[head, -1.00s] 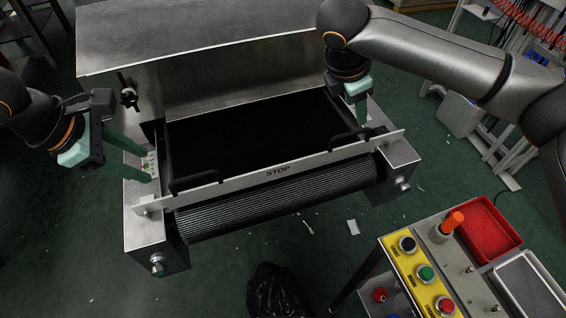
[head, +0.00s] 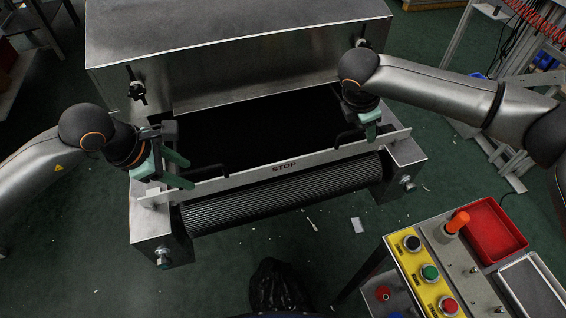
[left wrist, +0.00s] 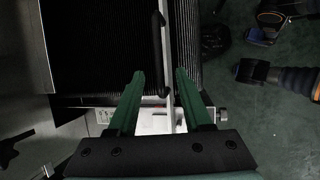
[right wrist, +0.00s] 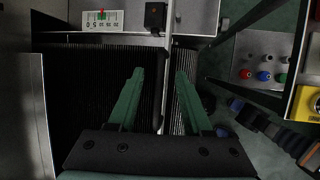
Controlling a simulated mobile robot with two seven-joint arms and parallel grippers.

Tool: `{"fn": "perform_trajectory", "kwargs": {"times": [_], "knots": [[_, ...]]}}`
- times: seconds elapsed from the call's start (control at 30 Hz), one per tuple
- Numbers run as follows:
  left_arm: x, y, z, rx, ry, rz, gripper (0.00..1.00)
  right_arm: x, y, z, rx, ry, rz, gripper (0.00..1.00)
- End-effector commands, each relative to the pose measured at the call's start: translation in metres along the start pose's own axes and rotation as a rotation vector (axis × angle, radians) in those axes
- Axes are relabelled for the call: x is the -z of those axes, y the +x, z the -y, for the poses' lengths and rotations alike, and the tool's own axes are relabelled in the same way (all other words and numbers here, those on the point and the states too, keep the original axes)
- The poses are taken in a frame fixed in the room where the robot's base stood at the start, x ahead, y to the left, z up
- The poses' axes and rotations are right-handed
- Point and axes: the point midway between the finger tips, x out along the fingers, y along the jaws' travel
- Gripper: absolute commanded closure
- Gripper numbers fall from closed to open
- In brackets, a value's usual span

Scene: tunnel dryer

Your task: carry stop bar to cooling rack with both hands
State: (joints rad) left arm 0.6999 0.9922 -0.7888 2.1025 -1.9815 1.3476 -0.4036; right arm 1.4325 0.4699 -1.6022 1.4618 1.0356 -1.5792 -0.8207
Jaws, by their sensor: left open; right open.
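The stop bar (head: 250,177) is a pale strip marked STOP, lying across the front of the dryer's outlet, with a black handle near each end. My left gripper (head: 187,172) is open over the bar's left part; in the left wrist view its fingers (left wrist: 160,75) are spread either side of the bar (left wrist: 169,50), near a black handle (left wrist: 157,45). My right gripper (head: 370,130) is open near the right handle (head: 350,138). In the right wrist view its fingers (right wrist: 160,75) are also spread either side of the bar (right wrist: 167,65). I cannot make out the cooling rack for certain.
The steel dryer hood (head: 230,50) stands behind the dark belt. A ribbed roller (head: 290,192) lies in front of the bar. A control panel (head: 425,270) with buttons and a red tray (head: 490,232) stands at the lower right. A black bag (head: 275,285) is on the floor.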

Motion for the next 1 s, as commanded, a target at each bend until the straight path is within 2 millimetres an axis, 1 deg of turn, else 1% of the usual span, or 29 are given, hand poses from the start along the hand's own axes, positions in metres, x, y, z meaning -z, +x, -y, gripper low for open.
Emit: {"fn": "perform_trajectory", "kwargs": {"times": [0.03, 0.1, 0.2, 0.5, 0.53, 0.9, 0.97, 1.0], "knots": [[0.000, 0.006, 0.001, 0.003, 0.000, 0.001, 0.50, 0.000, 0.006, 0.000, 0.001, 0.001, 0.001, 0.50], [0.000, 0.012, 0.000, 0.002, 0.000, -0.001, 0.50, 0.000, 0.011, 0.000, 0.001, 0.000, 0.000, 0.50], [0.000, 0.017, 0.001, 0.002, 0.001, 0.001, 0.50, 0.000, 0.016, 0.000, 0.000, -0.001, 0.000, 0.50], [0.000, 0.018, 0.000, 0.001, 0.001, 0.000, 0.50, 0.000, 0.018, 0.000, -0.001, 0.000, -0.001, 0.50], [0.000, 0.018, 0.000, 0.001, 0.001, 0.000, 0.51, 0.000, 0.018, 0.000, -0.001, 0.000, -0.001, 0.51], [0.000, 0.018, 0.000, 0.000, 0.001, 0.000, 0.93, 0.000, 0.017, 0.000, -0.001, 0.000, -0.001, 0.93], [0.000, 0.018, 0.000, 0.000, 0.001, 0.000, 1.00, 0.000, 0.017, 0.000, -0.001, 0.000, -0.001, 1.00], [0.000, 0.018, 0.000, 0.000, 0.001, 0.000, 1.00, 0.000, 0.017, 0.000, -0.001, 0.000, -0.001, 1.00]]}}
